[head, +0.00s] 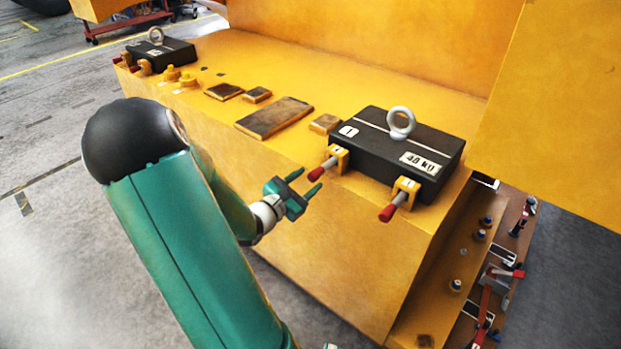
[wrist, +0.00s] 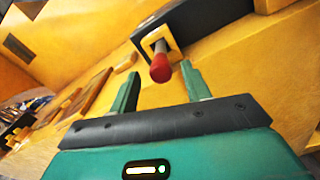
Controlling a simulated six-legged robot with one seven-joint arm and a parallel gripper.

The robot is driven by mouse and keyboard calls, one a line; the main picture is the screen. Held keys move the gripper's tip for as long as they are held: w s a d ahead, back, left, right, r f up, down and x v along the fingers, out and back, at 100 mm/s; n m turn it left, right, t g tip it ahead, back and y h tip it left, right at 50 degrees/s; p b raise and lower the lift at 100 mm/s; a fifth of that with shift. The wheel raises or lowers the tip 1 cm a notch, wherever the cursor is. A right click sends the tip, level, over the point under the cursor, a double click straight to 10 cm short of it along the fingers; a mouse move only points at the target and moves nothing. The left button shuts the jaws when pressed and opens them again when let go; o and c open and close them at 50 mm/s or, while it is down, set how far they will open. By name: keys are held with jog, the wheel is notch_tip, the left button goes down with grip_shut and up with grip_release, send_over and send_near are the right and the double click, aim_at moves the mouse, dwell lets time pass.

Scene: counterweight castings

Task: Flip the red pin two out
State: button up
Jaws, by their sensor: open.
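A black casting (head: 400,150) marked "1" and "40 KG" sits on the yellow ledge, with a steel lifting eye on top. Two red-tipped pins stick out of yellow brackets on its front: a left pin (head: 322,169) and a right pin (head: 393,207). The bracket numbers are too small to read surely. My gripper (head: 305,182) is open and empty, in front of and just left of the left pin. In the wrist view one red pin tip (wrist: 160,68) shows beyond and between the open fingers, apparently the left one. The fingers look apart from it.
A second black casting (head: 160,52) with red pins stands at the far left of the ledge (head: 360,84). Flat brown plates (head: 275,117) lie between. A lower shelf with knobs and a red lever (head: 505,272) is at right. The floor in front is clear.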

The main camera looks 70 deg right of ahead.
jog(key=v, duration=1.1)
jog(key=shift+a, duration=0.2)
jog(key=shift+w, duration=0.1)
jog(key=w+a+r+m+t+y, duration=0.3)
jog(key=a+r+t+y, duration=0.1)
jog(key=a, duration=0.8)
jog(key=w+a+r+m+t+y, duration=0.3)
jog(key=a+y, duration=0.4)
jog(key=a, duration=0.6)
jog(key=w+a+r+m+t+y, duration=0.3)
jog(key=a+r, duration=0.4)
jog(key=a, duration=0.6)
jog(key=w+t+y, duration=0.1)
jog(key=t+y, duration=0.1)
jog(key=shift+m+t+y, duration=0.3)
jog(key=shift+m, duration=0.1)
jog(key=shift+a+r, duration=0.1)
